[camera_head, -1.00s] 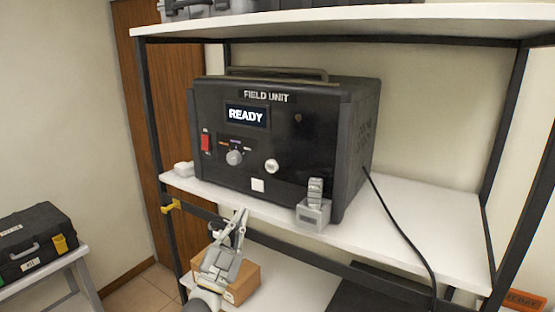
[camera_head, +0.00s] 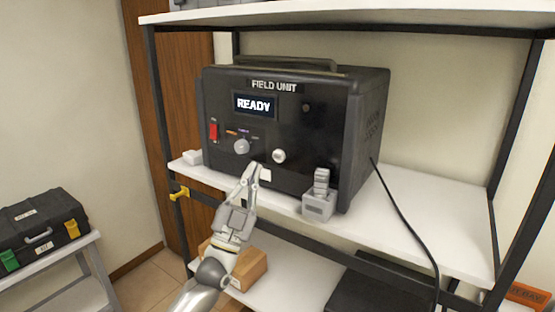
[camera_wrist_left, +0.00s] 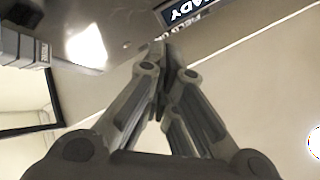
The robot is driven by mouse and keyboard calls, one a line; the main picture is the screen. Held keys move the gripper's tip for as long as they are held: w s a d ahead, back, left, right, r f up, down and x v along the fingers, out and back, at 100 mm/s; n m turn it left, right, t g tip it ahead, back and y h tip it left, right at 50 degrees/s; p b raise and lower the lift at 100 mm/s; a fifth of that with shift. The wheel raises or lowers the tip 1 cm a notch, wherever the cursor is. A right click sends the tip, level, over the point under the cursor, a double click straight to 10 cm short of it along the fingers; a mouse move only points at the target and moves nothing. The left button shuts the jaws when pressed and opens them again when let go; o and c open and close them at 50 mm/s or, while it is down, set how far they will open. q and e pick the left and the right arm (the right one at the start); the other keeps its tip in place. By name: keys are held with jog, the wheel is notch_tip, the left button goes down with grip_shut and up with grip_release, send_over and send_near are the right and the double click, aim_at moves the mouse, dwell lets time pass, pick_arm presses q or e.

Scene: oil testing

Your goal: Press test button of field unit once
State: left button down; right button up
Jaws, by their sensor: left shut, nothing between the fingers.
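The black field unit (camera_head: 330,130) stands on the middle shelf, its display (camera_head: 255,104) reading READY. Its front has a red switch (camera_head: 214,131), a grey knob (camera_head: 242,146), a round white button (camera_head: 279,156) and a white square (camera_head: 265,175) low down. I cannot read which is marked as the test button. My left gripper (camera_head: 252,170) is shut and empty, its tips just left of the white square, partly covering it; contact cannot be told. In the left wrist view the closed fingertips (camera_wrist_left: 167,62) point at the front panel, with the display (camera_wrist_left: 185,10) upside down above. My right gripper is out of view.
A grey holder (camera_head: 319,207) stands at the unit's front right corner. A black cable (camera_head: 405,225) runs down over the shelf edge. A cardboard box (camera_head: 248,268) is on the lower shelf. A black toolbox (camera_head: 40,230) sits on the left table.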

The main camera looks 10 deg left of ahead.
aim_at(278, 156)
pick_arm(q)
jog(key=w+d+b, duration=0.2)
jog(key=w+b, duration=0.2)
jog(key=w, duration=0.3)
jog(key=shift+d, duration=0.3)
jog(key=shift+f, duration=0.1)
dwell(0.8)
jog(key=shift+w+d+b, duration=0.15)
jog(key=shift+w+b, duration=0.15)
jog(key=shift+w, duration=0.05)
